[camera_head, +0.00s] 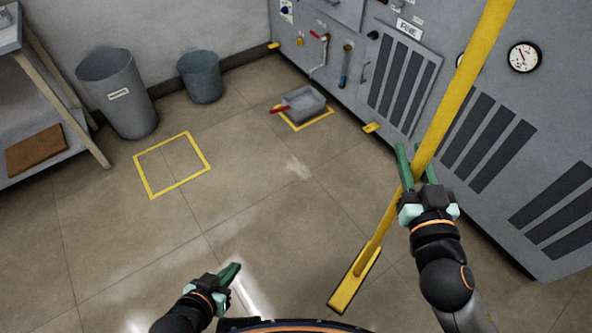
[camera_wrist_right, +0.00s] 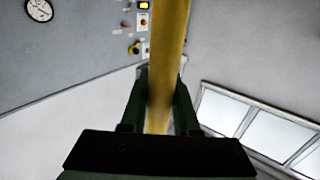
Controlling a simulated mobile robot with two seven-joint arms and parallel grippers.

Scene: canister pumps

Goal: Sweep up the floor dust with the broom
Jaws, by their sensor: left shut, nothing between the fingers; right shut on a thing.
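The yellow broom (camera_head: 436,134) stands tilted, its handle rising to the top right and its flat head (camera_head: 354,284) low on the floor in front of me. My right gripper (camera_head: 415,170) is shut on the broom's handle; the handle also runs between the fingers in the right wrist view (camera_wrist_right: 168,70). My left gripper (camera_head: 232,272) is shut and empty, low and left of the broom head. A pale dust patch (camera_head: 297,168) lies on the floor in the middle, beyond the broom head. Whether the broom head touches the floor is hard to tell.
A grey dustpan (camera_head: 304,104) with a red handle sits on a yellow-outlined floor square by the machine cabinet (camera_head: 400,75). An empty yellow square (camera_head: 172,165) lies left. Two grey bins (camera_head: 118,93) (camera_head: 200,77) and a workbench (camera_head: 62,85) stand back left.

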